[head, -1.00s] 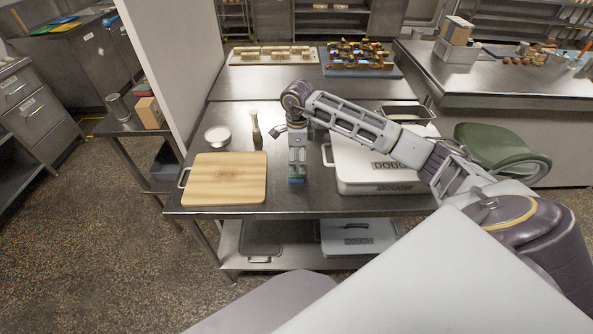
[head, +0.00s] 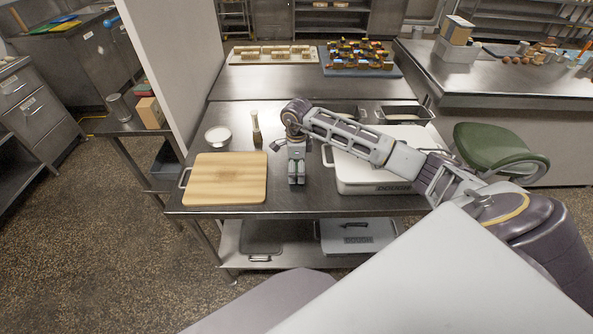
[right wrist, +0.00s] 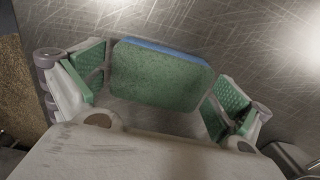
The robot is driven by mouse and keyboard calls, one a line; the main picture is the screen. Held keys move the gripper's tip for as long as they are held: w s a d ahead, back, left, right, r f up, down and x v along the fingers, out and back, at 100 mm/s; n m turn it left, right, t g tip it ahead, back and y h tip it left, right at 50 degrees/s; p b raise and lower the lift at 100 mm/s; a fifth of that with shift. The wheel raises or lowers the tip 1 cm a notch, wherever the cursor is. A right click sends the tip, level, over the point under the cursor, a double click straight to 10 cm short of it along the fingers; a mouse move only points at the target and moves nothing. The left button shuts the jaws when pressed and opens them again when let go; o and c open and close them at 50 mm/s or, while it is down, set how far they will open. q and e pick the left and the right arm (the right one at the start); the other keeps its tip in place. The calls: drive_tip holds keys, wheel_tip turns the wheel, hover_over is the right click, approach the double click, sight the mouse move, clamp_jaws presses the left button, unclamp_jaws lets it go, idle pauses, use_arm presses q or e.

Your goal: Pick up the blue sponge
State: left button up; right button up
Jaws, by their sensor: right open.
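The blue sponge (right wrist: 160,75) shows in the right wrist view as a block with a green scouring face and a blue edge. It rests on the scratched steel table, between the two spread, green-padded fingers of my right gripper (right wrist: 158,92). Gaps show between the sponge and both fingers, so the gripper is open and holds nothing. In the head view my right gripper (head: 296,180) points down at the table, right of the cutting board, and hides the sponge. My left gripper is not in view.
The wooden cutting board (head: 225,180) lies left of my right gripper. A white dough box (head: 365,180) stands close on its right. A white bowl (head: 217,136) and a pepper mill (head: 256,130) stand behind. The table's front edge is near.

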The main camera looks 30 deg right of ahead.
sight(296, 167)
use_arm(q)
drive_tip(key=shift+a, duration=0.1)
use_arm(e)
drive_tip(key=shift+c, duration=0.4)
drive_tip(key=c, duration=0.4)
drive_tip(key=shift+c, duration=0.3)
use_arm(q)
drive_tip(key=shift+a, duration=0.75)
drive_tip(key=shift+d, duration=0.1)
use_arm(e)
drive_tip(key=shift+r, duration=0.75)
wheel_tip(296, 167, up, 8)
drive_tip(key=shift+f+b, duration=0.25)
drive_tip(key=shift+b, duration=0.25)
drive_tip(key=shift+r, duration=0.4)
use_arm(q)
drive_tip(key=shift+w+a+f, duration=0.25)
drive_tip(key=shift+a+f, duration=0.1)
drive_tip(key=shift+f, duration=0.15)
use_arm(e)
drive_tip(key=shift+r, duration=0.1)
